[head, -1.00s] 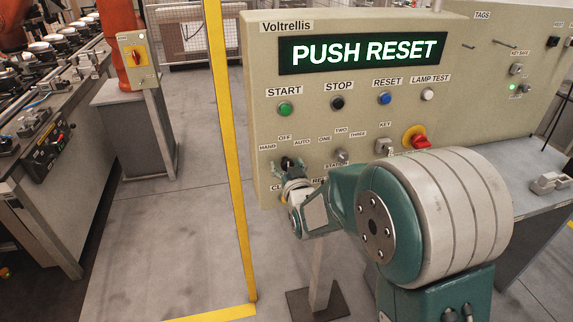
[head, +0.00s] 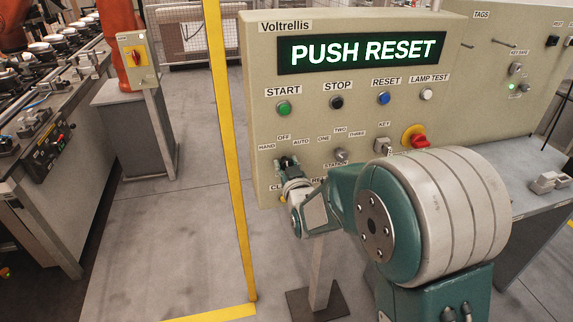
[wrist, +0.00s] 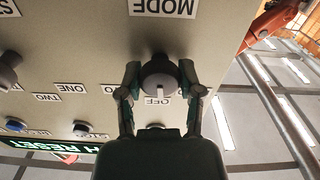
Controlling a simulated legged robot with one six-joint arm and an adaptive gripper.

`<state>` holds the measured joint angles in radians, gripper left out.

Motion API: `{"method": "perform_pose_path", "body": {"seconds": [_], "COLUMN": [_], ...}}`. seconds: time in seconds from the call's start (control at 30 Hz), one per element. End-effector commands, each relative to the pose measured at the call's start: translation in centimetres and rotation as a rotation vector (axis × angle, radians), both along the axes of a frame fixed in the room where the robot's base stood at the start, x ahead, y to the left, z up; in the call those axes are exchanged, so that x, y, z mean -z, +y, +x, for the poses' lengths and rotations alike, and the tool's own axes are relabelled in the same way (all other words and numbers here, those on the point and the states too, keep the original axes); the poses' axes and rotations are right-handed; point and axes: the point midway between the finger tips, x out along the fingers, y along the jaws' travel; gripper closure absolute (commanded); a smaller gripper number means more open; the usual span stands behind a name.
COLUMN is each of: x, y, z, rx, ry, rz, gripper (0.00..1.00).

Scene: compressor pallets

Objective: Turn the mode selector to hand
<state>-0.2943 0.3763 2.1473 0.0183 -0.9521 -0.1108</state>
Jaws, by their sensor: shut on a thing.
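The mode selector is a dark round knob (wrist: 159,76) on the beige panel, under the MODE label, which appears upside down in the wrist view. Its pale mark points toward the OFF label (wrist: 158,101). My gripper (wrist: 159,80) has one finger on each side of the knob and is shut on it. In the head view my gripper (head: 288,165) largely covers the selector. The HAND label (head: 267,147) is to the upper left there, and AUTO (head: 301,142) to the upper right.
The display (head: 362,51) reads PUSH RESET. Green start (head: 284,108), black stop, blue reset and white lamp test buttons sit above. The station selector (head: 341,155) and red emergency stop (head: 420,141) are to the right. A yellow post (head: 229,150) stands left of the panel.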

Motion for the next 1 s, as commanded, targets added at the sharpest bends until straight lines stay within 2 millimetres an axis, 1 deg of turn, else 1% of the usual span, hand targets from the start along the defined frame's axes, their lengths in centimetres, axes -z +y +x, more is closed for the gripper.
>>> {"method": "perform_pose_path", "body": {"seconds": [0.6,0.8,1.0], "x": [-0.04,-0.03,-0.01], "y": [0.28,0.34,0.37], "z": [-0.01,-0.02,-0.02], "rx": [-0.003,-0.003,-0.003], "ry": [-0.138,-0.169,-0.187], "rz": [-0.468,-0.577,-0.637], "gripper": [1.0,1.0,1.0]}}
